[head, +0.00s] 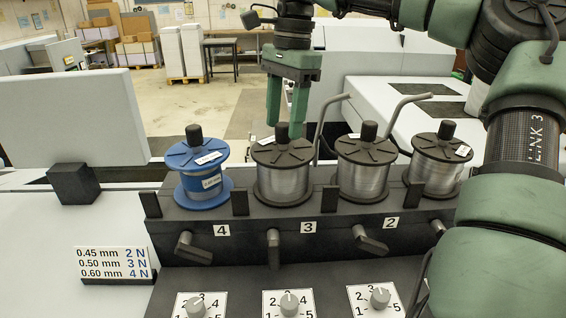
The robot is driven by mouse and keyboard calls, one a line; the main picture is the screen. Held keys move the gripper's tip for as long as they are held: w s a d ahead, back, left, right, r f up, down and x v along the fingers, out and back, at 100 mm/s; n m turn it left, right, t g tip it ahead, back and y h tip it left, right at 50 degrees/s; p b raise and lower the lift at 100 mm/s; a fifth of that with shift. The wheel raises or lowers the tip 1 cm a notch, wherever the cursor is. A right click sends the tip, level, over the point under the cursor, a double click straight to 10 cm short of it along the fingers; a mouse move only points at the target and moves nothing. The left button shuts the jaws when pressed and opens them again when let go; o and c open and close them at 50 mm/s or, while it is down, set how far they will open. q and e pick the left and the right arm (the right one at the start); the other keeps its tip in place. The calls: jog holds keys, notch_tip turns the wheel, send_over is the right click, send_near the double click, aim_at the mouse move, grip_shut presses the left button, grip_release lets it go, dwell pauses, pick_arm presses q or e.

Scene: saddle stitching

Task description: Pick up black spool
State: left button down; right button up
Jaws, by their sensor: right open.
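Three spools with black flanges and silver wire stand in a row on a dark rack: a left black spool (283,180), a middle black spool (363,178) and a right black spool (437,170). A blue spool (201,178) stands at the row's left end. My right gripper (284,118) is green, points down and is open. Its fingertips are just above the left black spool, near the top knob; one fingertip overlaps the knob in the picture, and I cannot tell whether they touch. My left gripper is not in view.
The dark rack (345,222) has upright posts between spools and levers on its front. Dials (290,304) sit below it. Bent grey rods (322,125) rise behind the spools. A label plate (112,263) and a white panel (70,118) are at left.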

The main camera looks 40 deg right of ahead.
jog(key=shift+f, duration=0.6)
jog(key=shift+w+f, duration=0.15)
jog(key=shift+f, duration=0.4)
jog(key=c, duration=1)
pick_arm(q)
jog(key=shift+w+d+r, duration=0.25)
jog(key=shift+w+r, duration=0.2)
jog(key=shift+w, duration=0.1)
pick_arm(e)
grip_shut()
jog(key=shift+r, duration=0.25)
jog(key=shift+w, duration=0.1)
